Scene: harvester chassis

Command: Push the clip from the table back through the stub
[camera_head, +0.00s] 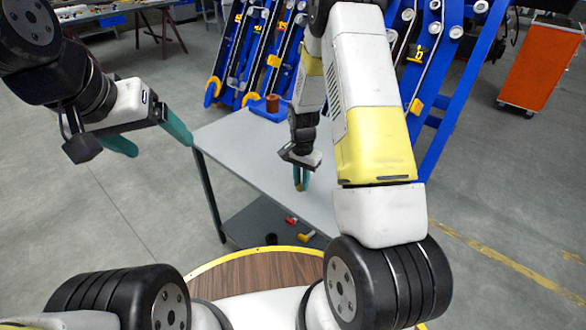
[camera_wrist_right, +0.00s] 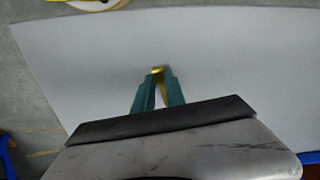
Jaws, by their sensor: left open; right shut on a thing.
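My right gripper (camera_head: 301,187) points down over the grey table (camera_head: 240,140). In the right wrist view its green fingers (camera_wrist_right: 158,85) are shut on a small yellow thing (camera_wrist_right: 157,71), probably the clip, at their tips. The clip cannot be made out in the head view. I cannot tell whether it touches the tabletop. My left gripper (camera_head: 163,150) is open and empty, in the air left of the table. A brown cylinder (camera_head: 272,102) stands on a blue base at the table's far edge; I cannot tell whether it is the stub.
The blue chassis frame (camera_head: 437,125) with rollers rises behind the table, partly hidden by my right arm. Small red (camera_head: 290,220) and yellow (camera_head: 307,236) pieces lie low near the table's front. An orange cabinet (camera_head: 540,68) stands far right.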

